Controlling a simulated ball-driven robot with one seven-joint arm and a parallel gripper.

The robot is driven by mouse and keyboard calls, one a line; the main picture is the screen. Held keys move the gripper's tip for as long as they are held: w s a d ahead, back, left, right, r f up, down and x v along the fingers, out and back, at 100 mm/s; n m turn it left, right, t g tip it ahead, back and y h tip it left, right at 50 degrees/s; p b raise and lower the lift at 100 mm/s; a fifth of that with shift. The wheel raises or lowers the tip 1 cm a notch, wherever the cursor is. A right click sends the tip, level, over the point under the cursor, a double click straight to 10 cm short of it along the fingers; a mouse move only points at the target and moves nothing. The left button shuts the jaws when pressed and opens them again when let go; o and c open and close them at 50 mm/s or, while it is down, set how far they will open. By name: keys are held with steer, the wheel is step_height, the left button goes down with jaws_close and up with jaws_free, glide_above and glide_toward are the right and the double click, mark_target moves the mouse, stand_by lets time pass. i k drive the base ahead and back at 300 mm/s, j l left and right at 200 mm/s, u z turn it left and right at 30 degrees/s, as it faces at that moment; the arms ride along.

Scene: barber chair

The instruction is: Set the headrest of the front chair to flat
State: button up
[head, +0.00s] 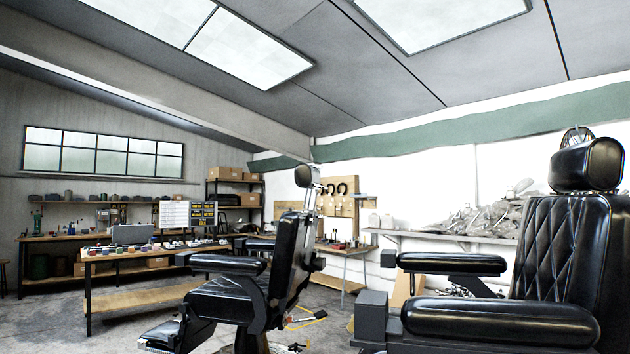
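Two black barber chairs are in the head view. The larger, nearer chair (565,250) is at the right, with a quilted backrest and padded armrests; the picture's edges cut it off. Its black headrest (587,163) is a thick pad above the backrest, with a metal bracket behind it. The other chair (290,262) is left of it, seen from the side and facing left. Its small headrest (308,176) sits upright on a metal post above the backrest. The views do not mark which one is the front chair. My gripper is not in view.
A workbench (150,256) with many small items stands at the left, and shelves (235,190) with boxes are behind it. A wall shelf (425,236) holds a grey heap behind the chairs. Tools (305,320) lie on the floor by the middle chair. Bare floor (50,325) shows at lower left.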

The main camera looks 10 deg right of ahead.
mark_target(304, 175)
steer(key=i+j+u, duration=0.3)
steer(key=i, duration=0.2)
steer(key=i+j+u, duration=0.15)
steer(key=i+u, duration=0.15)
steer(key=i, duration=0.2)
steer(key=i+u, duration=0.3)
steer(key=i, duration=0.2)
steer(key=i+j, duration=0.1)
steer(key=i, duration=0.7)
steer(key=i+j, duration=0.1)
steer(key=i, duration=0.65)
steer(key=i+z, duration=0.55)
steer(key=z, duration=0.3)
steer(key=i+j+z, duration=0.1)
steer(key=i+z, duration=0.15)
steer(key=z, duration=0.15)
steer(key=i+j+z, duration=0.25)
steer(key=z, duration=0.2)
